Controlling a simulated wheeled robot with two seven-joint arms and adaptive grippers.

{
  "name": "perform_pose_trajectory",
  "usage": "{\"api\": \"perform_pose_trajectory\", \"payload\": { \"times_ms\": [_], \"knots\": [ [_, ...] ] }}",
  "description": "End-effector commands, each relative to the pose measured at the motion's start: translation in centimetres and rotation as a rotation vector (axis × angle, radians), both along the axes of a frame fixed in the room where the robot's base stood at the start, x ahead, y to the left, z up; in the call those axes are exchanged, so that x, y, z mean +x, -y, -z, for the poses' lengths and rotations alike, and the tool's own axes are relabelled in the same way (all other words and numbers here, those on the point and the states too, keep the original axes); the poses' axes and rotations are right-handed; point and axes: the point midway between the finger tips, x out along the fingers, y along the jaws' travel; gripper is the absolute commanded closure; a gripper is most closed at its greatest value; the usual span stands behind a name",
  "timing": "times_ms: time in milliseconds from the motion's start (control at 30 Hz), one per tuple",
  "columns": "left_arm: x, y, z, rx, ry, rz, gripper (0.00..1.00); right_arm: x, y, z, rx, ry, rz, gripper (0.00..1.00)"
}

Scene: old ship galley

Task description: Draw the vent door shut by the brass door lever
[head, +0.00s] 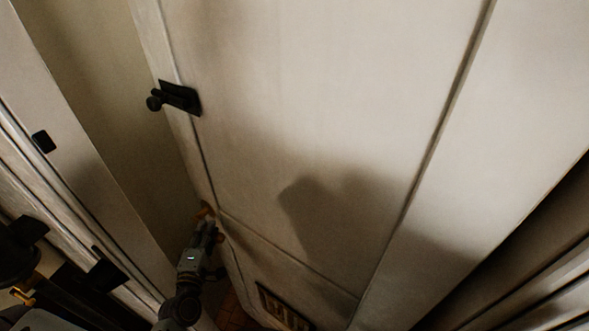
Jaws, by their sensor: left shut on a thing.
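The vent door (330,110) is a large pale panel filling the middle of the head view, with a small dark-framed vent (285,308) low on it. It stands ajar, with a gap between its left edge and the frame at left. The brass door lever (204,211) shows as a small brass-coloured bit at the door's left edge, mostly hidden by my gripper. My left gripper (208,225) is at that edge, shut on the lever. My right gripper is not in view.
A black latch (178,97) sits higher on the door's left edge. The pale door frame (75,190) with a dark strike plate (43,141) stands at left. Slatted panelling (540,285) is at lower right. A strip of reddish tiled floor (232,312) shows below.

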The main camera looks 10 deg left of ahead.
Motion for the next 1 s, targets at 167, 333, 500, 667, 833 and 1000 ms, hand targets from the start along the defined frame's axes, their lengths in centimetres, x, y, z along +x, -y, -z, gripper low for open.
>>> {"api": "perform_pose_trajectory", "payload": {
  "times_ms": [167, 333, 500, 667, 833, 1000],
  "knots": [
    [-1.8, -0.7, -0.3, 0.006, 0.006, -0.038, 1.00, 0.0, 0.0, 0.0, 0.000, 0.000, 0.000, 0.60],
    [-3.4, -1.0, -0.3, 0.006, 0.006, -0.066, 1.00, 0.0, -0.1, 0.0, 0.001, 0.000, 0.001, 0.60],
    [-5.0, -1.3, -0.3, 0.006, 0.005, -0.094, 1.00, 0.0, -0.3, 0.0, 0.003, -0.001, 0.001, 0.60],
    [-5.8, -1.4, -0.3, 0.007, 0.007, -0.110, 1.00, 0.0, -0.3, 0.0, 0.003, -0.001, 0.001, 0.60],
    [-5.9, -1.4, -0.4, 0.007, 0.009, -0.111, 1.00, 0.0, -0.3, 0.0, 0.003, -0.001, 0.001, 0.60],
    [-5.9, -1.4, -0.4, 0.007, 0.009, -0.112, 1.00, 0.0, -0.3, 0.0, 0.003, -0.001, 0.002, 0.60]
  ]
}}
